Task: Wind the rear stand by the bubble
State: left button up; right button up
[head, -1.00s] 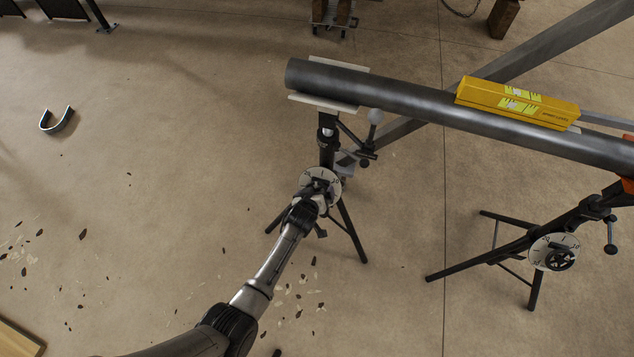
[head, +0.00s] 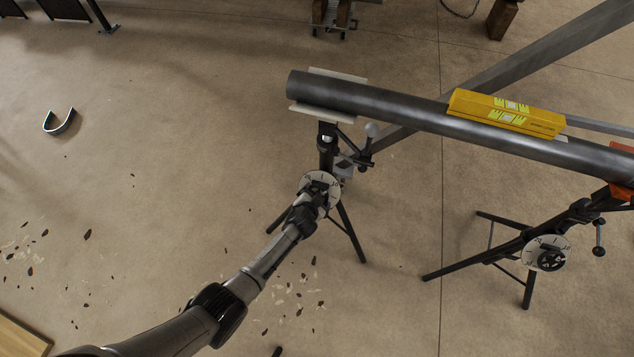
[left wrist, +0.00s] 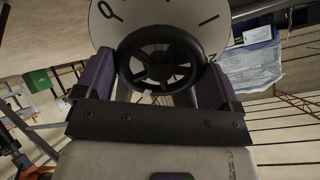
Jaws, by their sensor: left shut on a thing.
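The left stand (head: 326,150) is a black tripod with a pale cradle under the dark pipe's (head: 400,114) left end. Its round white dial (head: 334,182) carries a black handwheel, seen close in the left wrist view (left wrist: 160,58). My left gripper (head: 318,190) is shut on this handwheel, with one finger at each side of the rim in the left wrist view (left wrist: 160,72). A yellow level (head: 540,124) lies along the pipe; its vials (head: 510,104) show, but the bubble's place is too small to read. My right gripper is not in view.
A second stand (head: 500,254) with its own dial and handwheel (head: 551,260) supports the pipe at the right. A grey beam (head: 540,45) runs behind the pipe. A U-shaped piece (head: 60,124) and scattered chips lie on the otherwise open floor at left.

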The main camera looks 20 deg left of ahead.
pick_arm(q)
jog(key=shift+m, duration=0.6)
jog(key=o, duration=0.8)
jog(key=shift+c, duration=0.2)
jog(key=shift+s+r+p, duration=0.2)
jog(key=shift+p, duration=0.1)
jog(key=p+v, duration=0.4)
jog(key=v, duration=0.1)
jog(key=shift+s+p, duration=0.25)
jog(key=shift+p, duration=0.15)
